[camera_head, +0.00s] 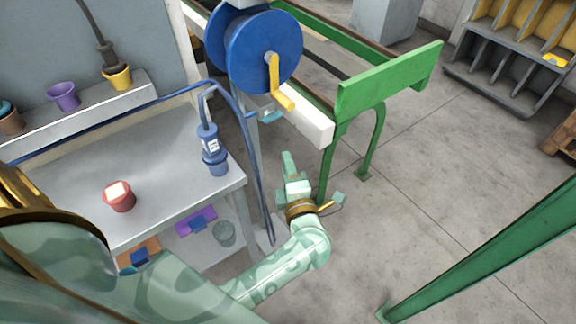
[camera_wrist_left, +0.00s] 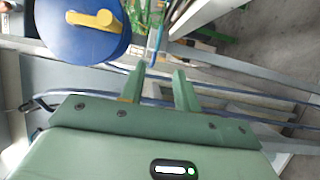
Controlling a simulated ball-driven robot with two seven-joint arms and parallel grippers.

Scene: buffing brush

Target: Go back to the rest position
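My left gripper (camera_head: 289,164) is at the end of my left arm, in free air to the right of the grey workbench and below the blue reel. In the left wrist view its two green fingers (camera_wrist_left: 160,76) stand apart with nothing gripped between them. A dark blue tool (camera_head: 208,138) with a white label stands upright in a blue cup (camera_head: 215,163) on the bench, clear of the gripper. It hangs on no gripper. My right gripper is in neither view.
The blue reel (camera_head: 240,52) with a yellow crank and its hose (camera_head: 251,150) are close by. A green rail frame (camera_head: 388,78) stands to the right. The bench (camera_head: 160,180) holds a red pot (camera_head: 118,196). Open floor (camera_head: 430,190) lies right.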

